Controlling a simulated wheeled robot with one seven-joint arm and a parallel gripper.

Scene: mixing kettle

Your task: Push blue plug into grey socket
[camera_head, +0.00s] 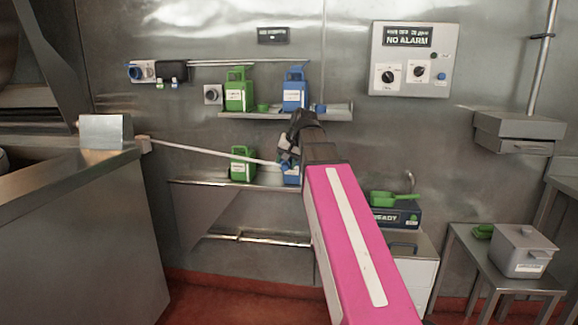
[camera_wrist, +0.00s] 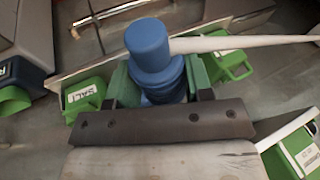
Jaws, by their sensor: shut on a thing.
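The blue plug (camera_wrist: 152,52) is between the green-padded fingers of my gripper (camera_wrist: 155,88) in the wrist view, with its rounded end outward. A white cable (camera_wrist: 235,42) runs off from it to the right. In the head view my gripper (camera_head: 287,160) is in front of the lower shelf, and the blue plug (camera_head: 284,165) shows only as a small part. A grey socket housing with a blue ring (camera_head: 142,71) is on the wall at upper left, well away from my gripper. A smaller grey square fitting (camera_head: 212,94) is to its right.
Another green jug (camera_head: 242,164) is on the lower shelf (camera_head: 215,183). The white cable (camera_head: 205,152) stretches to the counter (camera_head: 60,170) at left. A control panel (camera_head: 411,60) hangs at right.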

